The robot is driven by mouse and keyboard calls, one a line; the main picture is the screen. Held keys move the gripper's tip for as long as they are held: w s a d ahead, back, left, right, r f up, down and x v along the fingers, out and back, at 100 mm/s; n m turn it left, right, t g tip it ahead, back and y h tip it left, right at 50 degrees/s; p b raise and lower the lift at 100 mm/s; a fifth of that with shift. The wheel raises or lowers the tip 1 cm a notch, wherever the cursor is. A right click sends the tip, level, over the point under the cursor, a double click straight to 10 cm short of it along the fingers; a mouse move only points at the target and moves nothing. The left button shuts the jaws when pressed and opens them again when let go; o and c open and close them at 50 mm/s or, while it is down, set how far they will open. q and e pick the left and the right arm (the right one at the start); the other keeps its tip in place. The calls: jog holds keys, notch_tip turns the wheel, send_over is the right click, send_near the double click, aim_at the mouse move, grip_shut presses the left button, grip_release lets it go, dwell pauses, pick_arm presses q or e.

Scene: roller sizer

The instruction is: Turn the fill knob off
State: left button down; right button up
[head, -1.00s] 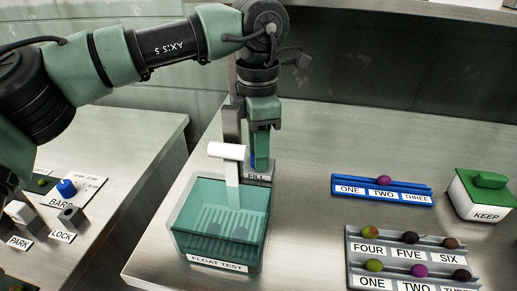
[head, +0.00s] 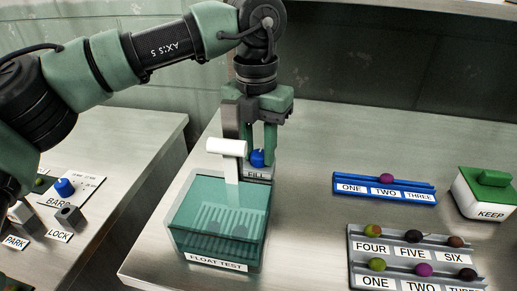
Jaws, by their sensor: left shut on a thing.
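The blue fill knob (head: 257,158) stands on the grey block labelled FILL (head: 257,174), just behind the float test tank. My left gripper (head: 263,152) points straight down from above and is shut on the knob, with one finger showing on its right side. The other finger is partly hidden by the grey post and white spout. The knob's pointer mark cannot be made out. The clear teal tank (head: 217,243) labelled FLOAT TEST holds a slotted rack and dark round shapes. My right gripper is not in view.
The white spout (head: 226,147) and its grey post (head: 230,118) stand close to the left of my gripper. A blue rack (head: 384,197), a grey rack (head: 405,240) with several balls and a green-lidded KEEP box (head: 488,205) lie right. Another bench with a blue knob (head: 64,187) is left.

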pick_arm(q)
jog(key=shift+n, duration=0.6)
jog(key=shift+r, duration=0.1)
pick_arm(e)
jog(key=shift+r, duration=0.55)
pick_arm(q)
jog(key=c, duration=1.1)
grip_release()
jog(key=shift+o, duration=0.2)
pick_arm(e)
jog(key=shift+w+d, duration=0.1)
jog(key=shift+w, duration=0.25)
